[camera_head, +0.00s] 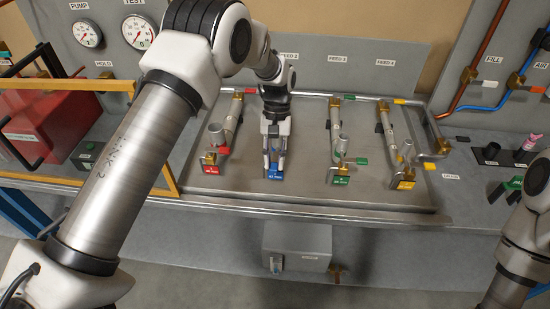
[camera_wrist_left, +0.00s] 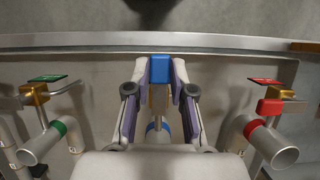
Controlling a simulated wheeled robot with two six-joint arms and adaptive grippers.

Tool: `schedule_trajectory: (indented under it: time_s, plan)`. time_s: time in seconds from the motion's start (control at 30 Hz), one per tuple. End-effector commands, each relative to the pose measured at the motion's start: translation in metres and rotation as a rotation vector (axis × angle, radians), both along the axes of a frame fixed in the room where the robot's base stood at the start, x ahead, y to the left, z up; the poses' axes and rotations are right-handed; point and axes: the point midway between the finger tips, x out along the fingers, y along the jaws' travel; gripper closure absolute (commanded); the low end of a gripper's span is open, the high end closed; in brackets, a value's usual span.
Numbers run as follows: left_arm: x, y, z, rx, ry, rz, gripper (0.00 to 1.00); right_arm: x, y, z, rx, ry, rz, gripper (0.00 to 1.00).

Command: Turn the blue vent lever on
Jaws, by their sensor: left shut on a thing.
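The blue vent lever (camera_head: 275,174) is at the front of the second coil in the head view, between the red-tagged and green-tagged coils. My left gripper (camera_head: 274,158) reaches down over it from behind, its fingers shut on it. In the left wrist view the blue lever (camera_wrist_left: 159,70) sits between the tips of the left gripper (camera_wrist_left: 160,88). The gripper and wrist hide most of that coil, and a blue ring shows lower between the fingers. I cannot tell the lever's exact angle. My right arm shows at the right edge, but its gripper is out of view.
A red valve tag (camera_head: 208,170) stands left of the lever, and a green one (camera_head: 340,180) and a yellow one (camera_head: 402,184) stand right. The grey panel (camera_head: 240,190) has a raised front rim. A yellow frame (camera_head: 60,85) stands at left. A grey box (camera_head: 296,242) hangs below.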

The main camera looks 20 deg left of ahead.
Motion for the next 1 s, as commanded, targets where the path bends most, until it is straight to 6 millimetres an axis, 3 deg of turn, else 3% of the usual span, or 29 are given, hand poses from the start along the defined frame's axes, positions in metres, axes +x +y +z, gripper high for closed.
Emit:
schedule_trajectory:
  time_s: [0.2,0.23,0.27,0.3,0.67,1.0]
  plan:
    - [-0.002,0.000,-0.002,0.000,0.005,-0.002,1.00,0.000,0.000,0.000,0.000,0.000,0.000,0.60]
    - [-0.002,0.000,-0.002,0.000,0.005,-0.002,0.67,0.000,0.000,0.000,0.000,0.000,0.000,0.60]
    - [-0.001,0.000,-0.002,0.000,0.004,0.000,0.56,0.000,0.000,0.000,0.000,0.000,0.000,0.60]
    - [-0.001,0.000,-0.002,0.000,0.004,0.000,0.52,0.000,0.000,0.000,0.000,0.000,0.000,0.60]
    - [0.003,0.001,0.006,-0.001,0.000,0.000,0.52,0.000,0.000,0.000,0.000,0.000,0.000,0.60]
    - [0.033,0.009,0.077,-0.001,-0.003,0.002,0.52,0.000,0.000,0.000,0.000,0.000,0.000,0.60]
